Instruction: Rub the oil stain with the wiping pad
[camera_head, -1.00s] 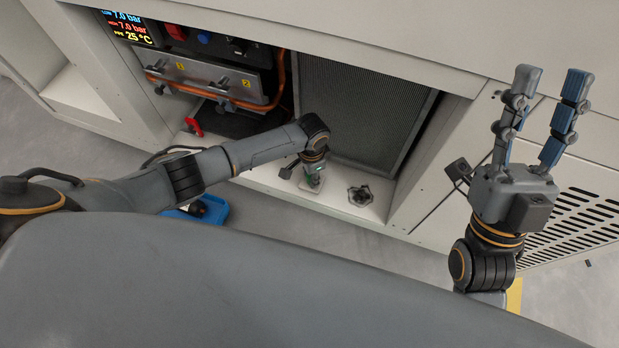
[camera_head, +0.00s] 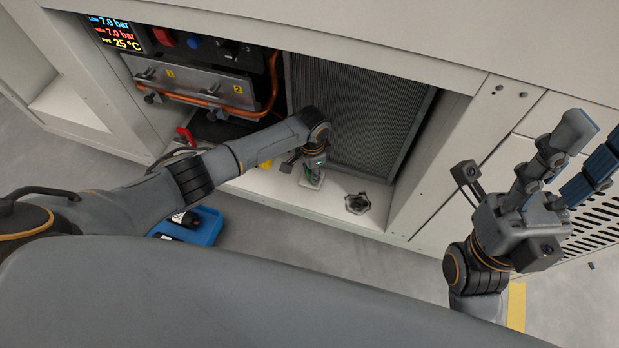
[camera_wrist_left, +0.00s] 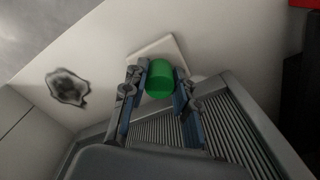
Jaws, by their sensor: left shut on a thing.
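My left gripper (camera_head: 313,166) is shut on the green handle (camera_wrist_left: 160,79) of the wiping pad, pointing down over the white ledge. The pad's pale square base (camera_head: 312,182) shows below the fingers and in the left wrist view (camera_wrist_left: 141,51). It is at or just above the ledge; I cannot tell if it touches. The oil stain (camera_head: 357,204), a dark irregular ring-like smudge, lies on the same ledge to the right of the pad, apart from it. It also shows in the left wrist view (camera_wrist_left: 68,88). My right gripper (camera_head: 592,145) is open and empty, raised at the right.
A ribbed grey panel (camera_head: 350,115) stands behind the ledge (camera_head: 270,187). Valves and a copper pipe (camera_head: 272,85) are to the left. A blue tray (camera_head: 205,228) with dark items lies on the floor below. The ledge between pad and stain is clear.

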